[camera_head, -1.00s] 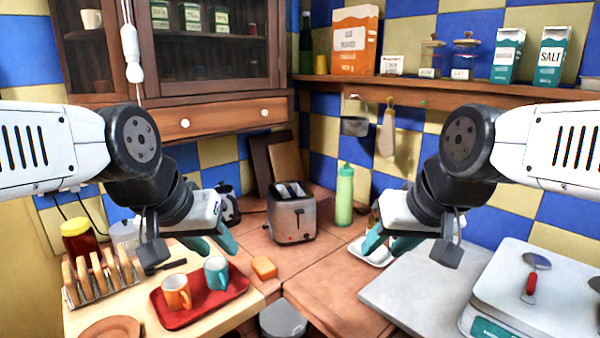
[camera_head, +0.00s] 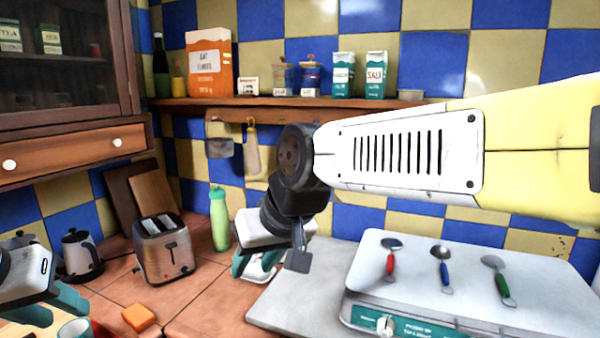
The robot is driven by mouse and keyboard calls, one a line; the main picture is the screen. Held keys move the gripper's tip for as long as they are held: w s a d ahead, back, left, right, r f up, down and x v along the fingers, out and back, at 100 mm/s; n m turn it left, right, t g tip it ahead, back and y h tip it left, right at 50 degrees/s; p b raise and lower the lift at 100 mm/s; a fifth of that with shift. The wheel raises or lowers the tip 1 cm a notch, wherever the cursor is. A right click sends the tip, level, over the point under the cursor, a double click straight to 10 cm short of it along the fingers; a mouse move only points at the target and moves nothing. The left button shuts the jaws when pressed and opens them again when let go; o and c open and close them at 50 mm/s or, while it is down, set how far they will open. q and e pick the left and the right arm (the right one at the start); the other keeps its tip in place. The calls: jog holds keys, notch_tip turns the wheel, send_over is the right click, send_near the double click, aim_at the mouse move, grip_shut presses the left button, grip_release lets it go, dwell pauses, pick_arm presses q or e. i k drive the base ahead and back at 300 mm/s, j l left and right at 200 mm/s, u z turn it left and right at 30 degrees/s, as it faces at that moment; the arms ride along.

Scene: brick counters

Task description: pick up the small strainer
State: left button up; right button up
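Three spoon-shaped utensils lie on the flat white top of a scale (camera_head: 370,290) at the right. One has a red handle (camera_head: 390,268), one a blue handle (camera_head: 445,275) and one a green handle (camera_head: 503,290). Their grey heads are too small to tell which is the small strainer. My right gripper (camera_head: 256,265) hangs left of the scale, apart from the utensils, with its teal fingers open and empty. My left gripper (camera_head: 55,308) is at the lower left edge, partly cut off, its teal fingers apart and empty.
A toaster (camera_head: 167,250), a green bottle (camera_head: 220,220) and an orange block (camera_head: 138,317) are on the tiled counter at left. A grey slab (camera_head: 290,295) lies beside the scale. A shelf (camera_head: 280,102) with jars and boxes runs along the wall.

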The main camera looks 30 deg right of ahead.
aim_at(494, 261)
jog(key=z, duration=2.4)
